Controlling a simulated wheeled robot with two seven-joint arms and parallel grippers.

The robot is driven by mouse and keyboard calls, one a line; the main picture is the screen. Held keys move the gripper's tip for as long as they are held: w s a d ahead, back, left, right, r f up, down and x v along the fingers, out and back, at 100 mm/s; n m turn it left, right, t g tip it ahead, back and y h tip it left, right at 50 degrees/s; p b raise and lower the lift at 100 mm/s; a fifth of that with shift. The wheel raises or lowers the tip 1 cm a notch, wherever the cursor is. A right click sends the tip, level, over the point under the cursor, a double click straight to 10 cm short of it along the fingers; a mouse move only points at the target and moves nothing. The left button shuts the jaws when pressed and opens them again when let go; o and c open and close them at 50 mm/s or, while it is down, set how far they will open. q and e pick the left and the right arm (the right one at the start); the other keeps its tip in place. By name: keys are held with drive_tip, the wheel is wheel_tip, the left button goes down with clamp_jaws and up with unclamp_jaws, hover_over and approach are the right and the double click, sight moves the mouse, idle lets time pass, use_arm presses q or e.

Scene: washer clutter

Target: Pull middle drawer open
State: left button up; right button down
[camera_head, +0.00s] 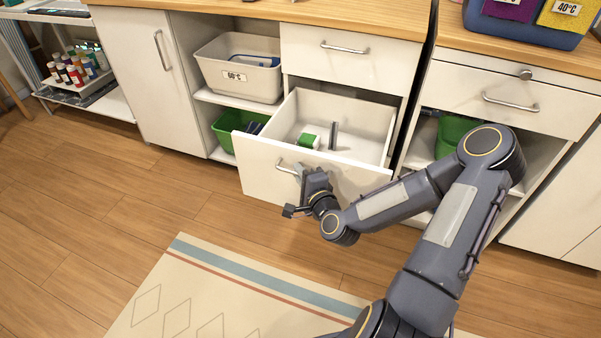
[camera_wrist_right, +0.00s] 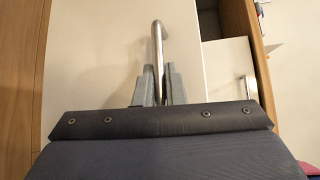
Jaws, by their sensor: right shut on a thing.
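The middle drawer (camera_head: 262,180) is white and stands pulled out below a shut upper drawer (camera_head: 345,58). Inside it lie a green and white item (camera_head: 308,141) and a dark upright item (camera_head: 333,134). My right gripper (camera_head: 298,172) is at the drawer's front and shut on its metal bar handle (camera_head: 283,168). The right wrist view shows the handle (camera_wrist_right: 157,45) between the two grey fingers (camera_wrist_right: 158,85). My arm hides the right part of the drawer front. My left gripper is not in view.
Left of the drawer, an open shelf holds a grey bin (camera_head: 238,68) marked 60°C and a green bin (camera_head: 232,128). A cabinet with a shut drawer (camera_head: 510,98) stands at the right. Wooden floor and a patterned rug (camera_head: 215,290) lie clear in front.

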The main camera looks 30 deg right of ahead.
drive_tip(key=c, duration=1.5)
unclamp_jaws()
drive_tip(key=s, duration=0.5)
drive_tip(key=s+r, duration=0.1)
drive_tip(key=s, duration=0.1)
drive_tip(key=shift+s+a+p, duration=0.3)
drive_tip(key=shift+s+p, duration=0.1)
